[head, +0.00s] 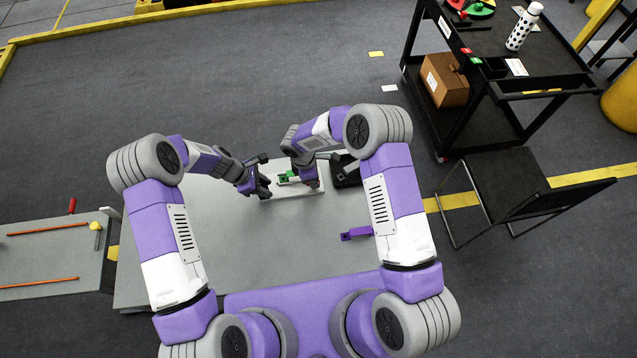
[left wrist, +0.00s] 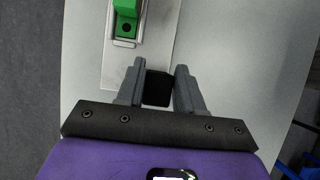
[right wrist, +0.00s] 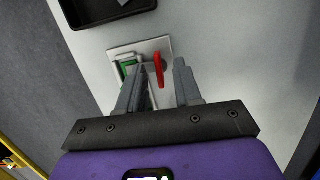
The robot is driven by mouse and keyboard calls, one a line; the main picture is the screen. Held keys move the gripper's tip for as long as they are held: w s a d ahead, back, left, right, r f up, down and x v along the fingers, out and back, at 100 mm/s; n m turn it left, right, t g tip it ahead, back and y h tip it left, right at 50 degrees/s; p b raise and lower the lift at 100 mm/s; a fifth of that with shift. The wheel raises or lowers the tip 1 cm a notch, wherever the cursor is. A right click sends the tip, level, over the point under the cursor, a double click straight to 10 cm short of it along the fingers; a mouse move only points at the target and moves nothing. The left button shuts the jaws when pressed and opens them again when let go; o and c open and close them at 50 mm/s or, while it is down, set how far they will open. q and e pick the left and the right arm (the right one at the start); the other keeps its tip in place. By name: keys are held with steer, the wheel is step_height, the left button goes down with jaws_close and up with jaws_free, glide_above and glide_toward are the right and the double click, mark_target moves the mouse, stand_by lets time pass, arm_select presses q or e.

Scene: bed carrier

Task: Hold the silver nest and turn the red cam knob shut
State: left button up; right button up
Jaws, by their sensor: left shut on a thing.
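The silver nest (left wrist: 124,45) is on a pale plate (left wrist: 155,55) on the grey table and holds a green part (left wrist: 127,18). In the head view the green part (head: 287,177) shows between my two grippers. My left gripper (left wrist: 158,75) is shut on a black block (left wrist: 157,88) at the plate's end, beside the nest. The red cam knob (right wrist: 159,68) stands at the nest's other end in the right wrist view. My right gripper (right wrist: 160,68) is open, its fingertips on either side of the knob. A finger hides part of the green part there.
A black tray (right wrist: 105,8) lies near the plate on the table (head: 220,255). A purple piece (head: 356,233) lies at the table's right edge. A black cart (head: 530,65) and a black chair (head: 505,185) stand to the right. The table's middle is clear.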

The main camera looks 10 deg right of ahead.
arm_select(q)
steer(key=shift+s+f, duration=0.1)
steer(key=shift+s, duration=0.05)
arm_select(e)
steer(key=shift+d+v, duration=0.15)
steer(key=shift+v, duration=0.8)
steer(key=shift+d+v, duration=0.15)
steer(key=shift+v, duration=0.8)
arm_select(q)
steer(key=o, duration=1.1)
steer(key=shift+o, duration=0.2)
steer(key=v, duration=1.2)
